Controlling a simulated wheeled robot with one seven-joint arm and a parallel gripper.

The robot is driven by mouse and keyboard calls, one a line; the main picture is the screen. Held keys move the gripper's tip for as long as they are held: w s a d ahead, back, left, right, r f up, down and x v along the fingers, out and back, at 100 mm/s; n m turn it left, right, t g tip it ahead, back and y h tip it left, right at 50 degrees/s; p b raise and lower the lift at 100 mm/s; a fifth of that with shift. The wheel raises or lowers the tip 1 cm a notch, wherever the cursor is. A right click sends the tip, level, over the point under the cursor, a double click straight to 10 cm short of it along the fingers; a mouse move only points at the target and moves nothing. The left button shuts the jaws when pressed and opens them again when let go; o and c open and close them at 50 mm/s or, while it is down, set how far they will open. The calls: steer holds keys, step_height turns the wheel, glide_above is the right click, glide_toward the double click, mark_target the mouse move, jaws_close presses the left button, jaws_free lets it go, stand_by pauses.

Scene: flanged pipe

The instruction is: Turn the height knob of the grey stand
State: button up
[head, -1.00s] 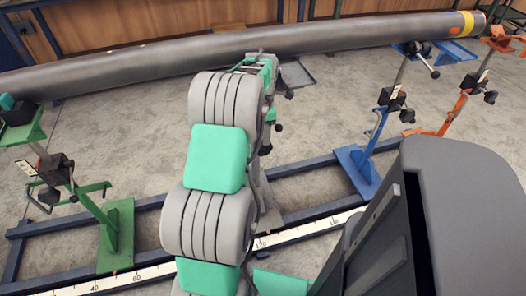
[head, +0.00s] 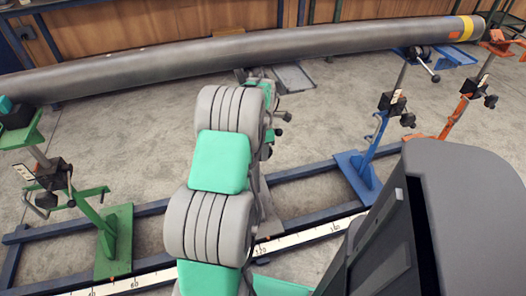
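The grey stand stands behind my arm in the middle of the head view; its grey top plate (head: 294,77) shows to the right of my arm, below the pipe. Black knobs (head: 284,116) stick out on its right side, just past my arm's edge. Most of its column is hidden by my arm, so I cannot tell which knob sets the height. My gripper is hidden behind my own grey and green arm links. Whether it touches the stand cannot be seen.
A long grey pipe (head: 150,67) lies across the back. A green stand (head: 115,240) is at left, a blue stand (head: 359,178) and an orange stand (head: 468,85) at right. Blue floor rails (head: 150,209) and a white scale (head: 290,236) run below. Concrete floor lies between.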

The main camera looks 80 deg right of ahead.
jaws_close()
steer(key=shift+r+g, duration=0.1)
steer(key=shift+g, duration=0.2)
steer(key=g+h+p, duration=0.2)
steer(key=g+p, duration=0.1)
steer(key=shift+w+a+r, duration=0.1)
steer(key=shift+w, duration=0.1)
steer(key=shift+g+h+p, duration=0.8)
steer(key=shift+g+p, duration=0.05)
steer(key=shift+g, duration=0.25)
steer(key=g+h, duration=0.1)
steer(key=f+g, duration=0.1)
steer(key=g, duration=0.1)
steer(key=shift+w+h, duration=0.1)
steer(key=shift+h, duration=0.3)
steer(key=shift+f+g+h+b, duration=0.1)
steer(key=shift+g+h+b, duration=0.5)
steer(key=shift+g+b, duration=0.5)
steer(key=shift+g+h, duration=0.3)
steer(key=shift+g, duration=0.2)
